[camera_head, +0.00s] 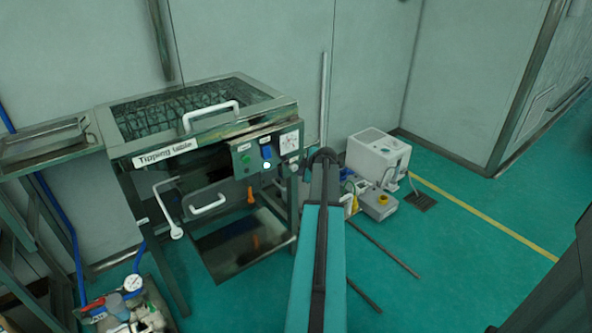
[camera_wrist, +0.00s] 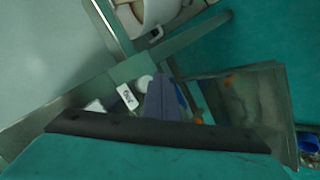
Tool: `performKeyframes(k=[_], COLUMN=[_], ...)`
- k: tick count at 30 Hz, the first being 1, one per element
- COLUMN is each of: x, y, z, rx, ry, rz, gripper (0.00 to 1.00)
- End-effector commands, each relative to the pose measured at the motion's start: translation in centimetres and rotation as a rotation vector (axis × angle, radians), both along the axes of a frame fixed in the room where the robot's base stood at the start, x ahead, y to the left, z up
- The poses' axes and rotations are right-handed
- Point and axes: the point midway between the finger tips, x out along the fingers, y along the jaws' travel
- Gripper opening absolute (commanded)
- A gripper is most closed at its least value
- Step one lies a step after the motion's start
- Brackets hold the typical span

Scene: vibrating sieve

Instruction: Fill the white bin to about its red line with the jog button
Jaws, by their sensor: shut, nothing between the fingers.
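The tipping table's control panel (camera_head: 265,152) carries a green button (camera_head: 245,158), a blue control (camera_head: 266,152) and a bright white round spot (camera_head: 267,166). I cannot read which is the jog button. In the wrist view my gripper (camera_wrist: 160,98) shows as shut, grey-purple fingers with nothing between them. They are beside a white round part (camera_wrist: 144,82) and a small white label (camera_wrist: 127,96); contact cannot be told. A white rounded vessel (camera_wrist: 158,14) is cut off at the top of the wrist view; I cannot tell if it is the white bin. No red line shows.
The metal tipping table (camera_head: 210,128) has a mesh top and white handles. A white box-shaped machine (camera_head: 375,155) stands behind right on the floor. Hoses and a gauge (camera_head: 133,283) lie at lower left. The green floor (camera_head: 460,270) is mostly clear at right.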

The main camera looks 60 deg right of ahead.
Motion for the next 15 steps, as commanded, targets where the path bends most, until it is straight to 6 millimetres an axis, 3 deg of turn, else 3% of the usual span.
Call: performKeyframes(k=[15], x=[-2.8], y=[1.0], z=[-0.1], rx=[-0.001], ry=[0.000], rz=[-0.001], gripper=[0.00])
